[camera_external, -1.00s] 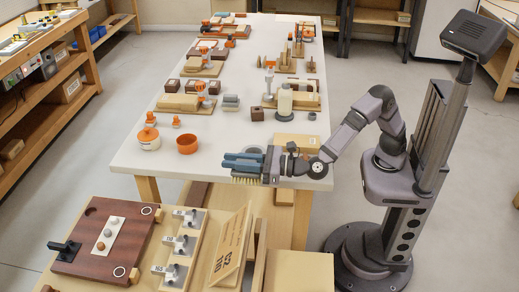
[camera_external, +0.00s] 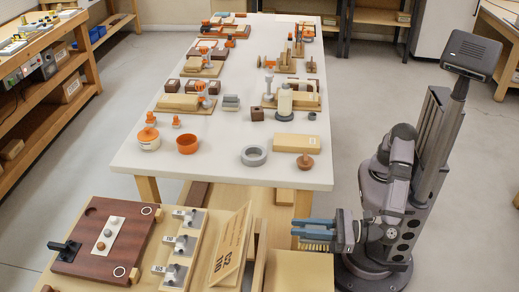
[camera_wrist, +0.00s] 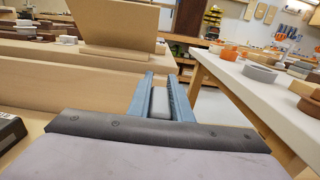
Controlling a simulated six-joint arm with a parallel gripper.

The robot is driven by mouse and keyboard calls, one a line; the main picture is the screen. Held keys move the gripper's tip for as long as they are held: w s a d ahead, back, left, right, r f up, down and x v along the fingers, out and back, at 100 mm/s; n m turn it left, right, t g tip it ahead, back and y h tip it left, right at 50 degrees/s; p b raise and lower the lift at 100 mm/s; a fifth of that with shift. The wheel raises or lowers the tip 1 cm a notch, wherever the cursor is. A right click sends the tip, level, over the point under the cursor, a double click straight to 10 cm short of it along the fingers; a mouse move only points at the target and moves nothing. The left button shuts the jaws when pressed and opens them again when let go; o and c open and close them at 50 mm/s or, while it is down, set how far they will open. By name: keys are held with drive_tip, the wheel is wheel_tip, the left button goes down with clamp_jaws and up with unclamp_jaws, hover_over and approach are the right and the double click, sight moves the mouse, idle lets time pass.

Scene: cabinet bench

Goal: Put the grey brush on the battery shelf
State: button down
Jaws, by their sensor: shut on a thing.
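My gripper (camera_external: 296,230) is at the front right of the white table, beyond its near edge and above the lower wooden bench. Its blue fingers point left and are shut on the grey brush. The brush's tan bristles (camera_external: 315,246) hang below the fingers. In the wrist view, the brush's grey body (camera_wrist: 160,103) shows between the two blue fingers; its bristles are hidden there. I cannot tell for sure which surface is the battery shelf.
A tilted wooden signboard (camera_external: 231,245) stands left of the gripper. A plain tan box (camera_external: 298,271) is below the brush. The white table (camera_external: 215,172) holds a grey ring (camera_external: 254,155), an orange bowl (camera_external: 187,144) and other parts. A dark box (camera_wrist: 9,130) is at the wrist view's left edge.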

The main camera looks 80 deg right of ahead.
drive_tip(key=shift+f+b, duration=0.75)
drive_tip(key=shift+f, duration=4.25)
drive_tip(key=shift+f+b, duration=0.2)
drive_tip(key=shift+b, duration=0.1)
drive_tip(key=c, duration=1.6)
unclamp_jaws()
drive_tip(key=shift+r, duration=0.1)
drive_tip(key=shift+r+p, duration=0.1)
drive_tip(key=shift+p, duration=0.25)
drive_tip(key=s, duration=1.2)
